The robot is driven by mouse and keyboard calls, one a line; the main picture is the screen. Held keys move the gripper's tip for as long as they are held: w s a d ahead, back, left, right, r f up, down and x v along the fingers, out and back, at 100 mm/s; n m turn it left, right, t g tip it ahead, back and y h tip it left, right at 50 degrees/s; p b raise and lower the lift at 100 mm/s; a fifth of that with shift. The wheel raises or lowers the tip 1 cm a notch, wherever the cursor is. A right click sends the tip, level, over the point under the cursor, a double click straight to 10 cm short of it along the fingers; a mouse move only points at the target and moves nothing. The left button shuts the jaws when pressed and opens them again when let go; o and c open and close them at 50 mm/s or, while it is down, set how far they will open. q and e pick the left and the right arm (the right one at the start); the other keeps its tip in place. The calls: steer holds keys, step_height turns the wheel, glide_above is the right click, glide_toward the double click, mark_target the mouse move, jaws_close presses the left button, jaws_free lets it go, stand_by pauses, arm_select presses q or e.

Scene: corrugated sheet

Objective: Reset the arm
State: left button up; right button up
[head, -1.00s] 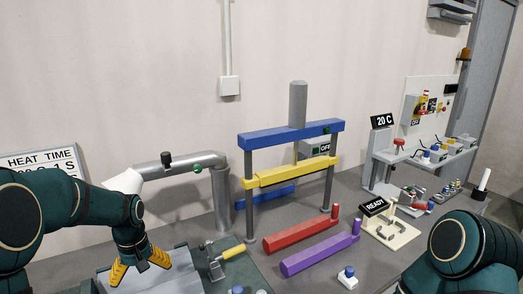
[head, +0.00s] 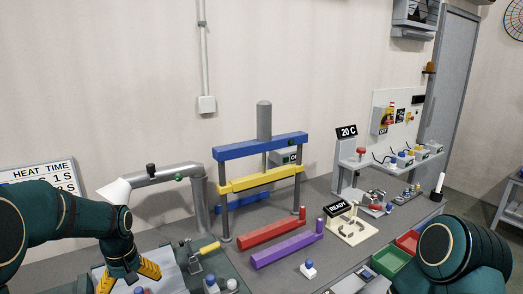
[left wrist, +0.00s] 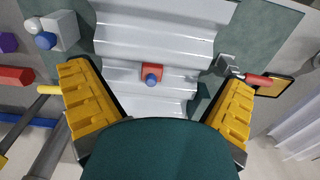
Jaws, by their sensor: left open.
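My left gripper (head: 129,278) hangs low at the left in the head view, over the pale corrugated sheet (head: 176,281). In the left wrist view its yellow-padded fingers (left wrist: 158,80) are wide apart, with nothing between the pads. The ridged sheet (left wrist: 150,45) lies below on a green-grey bed. A red block with a blue knob (left wrist: 152,72) sits on the sheet, seen between the fingers. My right arm shows at the lower right of the head view, but its gripper is out of view.
A press with blue and yellow bars (head: 262,177) stands behind the bench middle. Red (head: 270,234) and purple (head: 286,250) bars lie before it. A grey pipe arm (head: 165,177) rises behind my left gripper. Green (head: 388,262) and red (head: 407,241) bins stand by my right arm.

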arm_select(q)
steer(key=s+d+f, duration=0.1)
steer(key=d+f, duration=0.1)
steer(key=f, duration=0.4)
steer(key=s+d+f+m+h, duration=0.1)
steer(key=s+d+f, duration=0.1)
steer(key=f, duration=0.4)
steer(key=s+d+f+m, duration=0.1)
steer(key=s+d+f, duration=0.1)
steer(key=f, duration=0.3)
steer(key=shift+d+f+h, duration=0.3)
steer(key=shift+d+f, duration=0.1)
steer(key=s+d+f+m+h, duration=0.1)
steer(key=s+d+f, duration=0.45)
steer(key=s, duration=0.35)
steer(key=s+d+f+h, duration=0.1)
steer(key=s+d+f, duration=0.4)
steer(key=s+d, duration=0.3)
steer(key=w+d+f+m+t+b, duration=0.1)
steer(key=w+f+b, duration=0.3)
steer(key=b, duration=0.6)
steer(key=shift+w+d+f+m+t, duration=0.25)
steer(key=shift+w+f+m+t, duration=0.1)
steer(key=shift+f, duration=0.25)
arm_select(e)
step_height(320, 180, down, 10)
steer(key=s, duration=0.1)
steer(key=shift+s+a+g, duration=0.25)
steer(key=shift+a+g, duration=0.05)
